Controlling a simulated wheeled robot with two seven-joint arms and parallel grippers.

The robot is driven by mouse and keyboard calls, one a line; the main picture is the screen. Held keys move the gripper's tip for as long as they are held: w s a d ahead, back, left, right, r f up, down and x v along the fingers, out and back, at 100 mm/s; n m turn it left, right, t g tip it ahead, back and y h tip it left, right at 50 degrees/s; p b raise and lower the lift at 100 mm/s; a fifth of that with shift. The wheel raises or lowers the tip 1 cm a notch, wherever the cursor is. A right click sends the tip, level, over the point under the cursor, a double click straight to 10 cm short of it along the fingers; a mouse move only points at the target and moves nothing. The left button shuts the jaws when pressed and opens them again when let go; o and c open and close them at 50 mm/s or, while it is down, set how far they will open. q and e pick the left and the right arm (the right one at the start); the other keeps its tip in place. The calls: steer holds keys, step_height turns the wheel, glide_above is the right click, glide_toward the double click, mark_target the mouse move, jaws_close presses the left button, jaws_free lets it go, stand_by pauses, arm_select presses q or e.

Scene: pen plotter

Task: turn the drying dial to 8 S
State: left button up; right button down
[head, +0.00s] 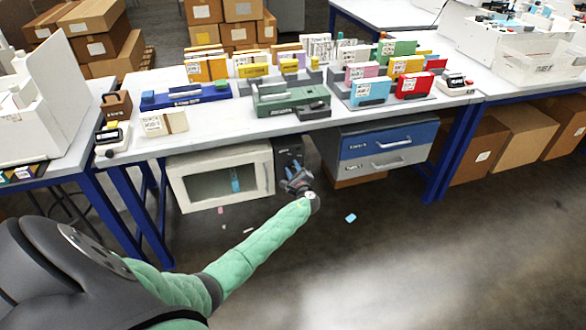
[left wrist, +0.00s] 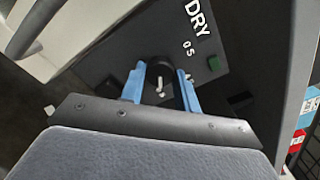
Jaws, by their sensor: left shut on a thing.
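The drying dial (left wrist: 158,72) is a round dark knob with a pale pointer mark on a dark panel. My left gripper (left wrist: 160,86) has its blue fingers on either side of the dial and is shut on it. White lettering "DRY" and a reading that looks like "0 S" (left wrist: 188,48) stand beside the dial. In the head view my left gripper (head: 297,182) is at the dark control panel (head: 288,152), right of the white drying cabinet (head: 220,178) under the table. The dial is hidden there. My right gripper is in neither view.
A green square (left wrist: 214,64) sits on the panel near the reading. A blue and grey drawer unit (head: 388,150) hangs to the right of the panel. The table (head: 235,128) above carries several coloured items. Small scraps, one of them blue (head: 351,218), lie on the floor.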

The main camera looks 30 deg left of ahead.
arm_select(q)
steer(key=shift+d+f, duration=0.1)
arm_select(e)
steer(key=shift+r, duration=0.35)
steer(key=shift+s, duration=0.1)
arm_select(q)
steer(key=o, duration=1)
steer(key=shift+c, duration=0.2)
steer(key=shift+s+d, duration=0.35)
steer(key=shift+d, duration=0.05)
steer(key=v, duration=0.6)
steer(key=shift+s+d+b, duration=0.25)
steer(key=shift+d+b, duration=0.05)
steer(key=shift+b, duration=0.05)
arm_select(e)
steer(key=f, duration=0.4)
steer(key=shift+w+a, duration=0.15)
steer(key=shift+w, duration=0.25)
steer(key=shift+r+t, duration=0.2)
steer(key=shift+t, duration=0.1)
